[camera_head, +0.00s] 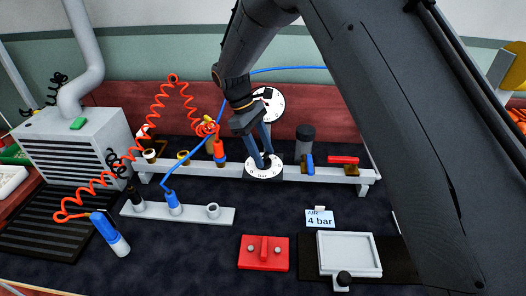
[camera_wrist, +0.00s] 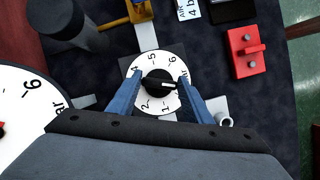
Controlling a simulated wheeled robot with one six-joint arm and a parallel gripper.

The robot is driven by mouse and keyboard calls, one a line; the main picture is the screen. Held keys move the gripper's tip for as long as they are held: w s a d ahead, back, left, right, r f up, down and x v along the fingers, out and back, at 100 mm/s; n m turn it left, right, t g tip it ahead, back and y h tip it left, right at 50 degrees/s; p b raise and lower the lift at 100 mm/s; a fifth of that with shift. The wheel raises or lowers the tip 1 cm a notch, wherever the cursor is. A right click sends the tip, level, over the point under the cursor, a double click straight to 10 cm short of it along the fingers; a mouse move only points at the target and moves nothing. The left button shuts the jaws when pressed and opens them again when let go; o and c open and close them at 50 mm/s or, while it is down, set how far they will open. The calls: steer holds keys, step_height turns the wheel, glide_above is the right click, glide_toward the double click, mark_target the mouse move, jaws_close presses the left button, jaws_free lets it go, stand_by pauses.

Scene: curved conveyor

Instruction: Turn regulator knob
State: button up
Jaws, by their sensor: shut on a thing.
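The black regulator knob (camera_wrist: 159,84) sits at the centre of a round white numbered dial (camera_head: 253,173). The dial also shows in the wrist view (camera_wrist: 151,58). A pale mark on the knob points right in the wrist view, toward the right finger. The numeral it faces is hidden. My gripper (camera_head: 262,162) reaches down to the knob with its two blue fingers, one on each side. In the wrist view my gripper (camera_wrist: 159,80) is shut on the knob. A card (camera_head: 320,219) reads "AIR 4 bar".
A white round gauge (camera_head: 272,95) stands behind the dial; its face is large at left in the wrist view (camera_wrist: 22,100). A red block (camera_head: 252,254) lies in front. Coiled red hose (camera_head: 160,100) hangs left.

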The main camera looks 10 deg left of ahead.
stand_by(0.4)
steer(key=o, duration=1.1)
steer(key=shift+c, duration=0.2)
steer(key=shift+a+r, duration=0.1)
steer(key=s+b+v, duration=0.1)
steer(key=b+v, duration=0.1)
steer(key=v, duration=0.5)
steer(key=shift+w+r, duration=0.3)
steer(key=shift+w, duration=0.25)
